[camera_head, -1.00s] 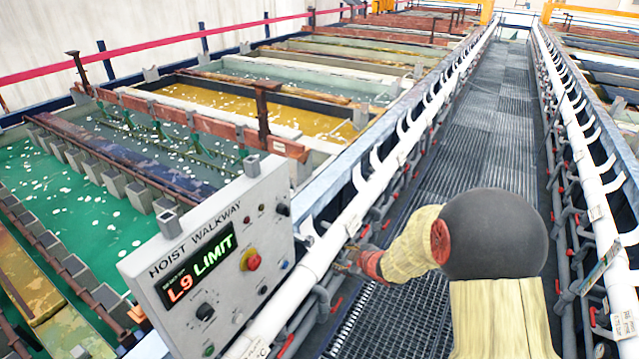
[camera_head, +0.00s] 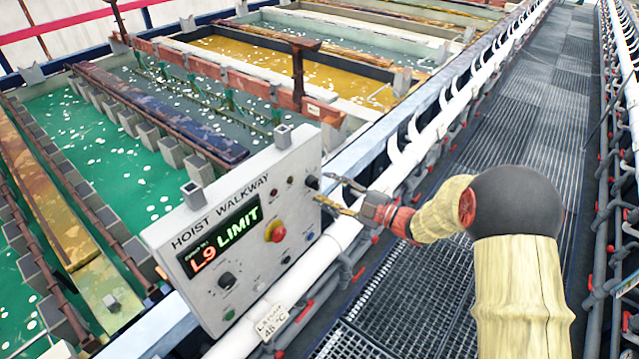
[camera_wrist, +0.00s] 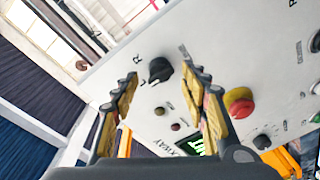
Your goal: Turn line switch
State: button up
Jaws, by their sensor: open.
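The grey HOIST WALKWAY panel (camera_head: 240,205) stands at the left of the walkway, its display reading "L9 LIMIT". A black rotary knob (camera_head: 312,182) sits at its upper right corner. In the wrist view this knob (camera_wrist: 160,70) has the letters L and R beside it; I take it as the line switch. My gripper (camera_head: 325,189) is open beside that corner of the panel. In the wrist view its fingers (camera_wrist: 165,80) stand on either side of the knob in the picture, and no contact shows. A second black knob (camera_head: 227,279) is at the lower left.
A red button on a yellow base (camera_head: 275,232) sits mid-panel and shows close to the right finger in the wrist view (camera_wrist: 238,102). A white pipe with hooks (camera_head: 430,130) runs beside the panel. Liquid tanks lie behind it. The grated walkway (camera_head: 510,130) is clear beyond my arm.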

aim_at(314, 183)
jog(key=shift+x, duration=1.6)
jog(key=shift+c, duration=0.5)
jog(key=c, duration=1)
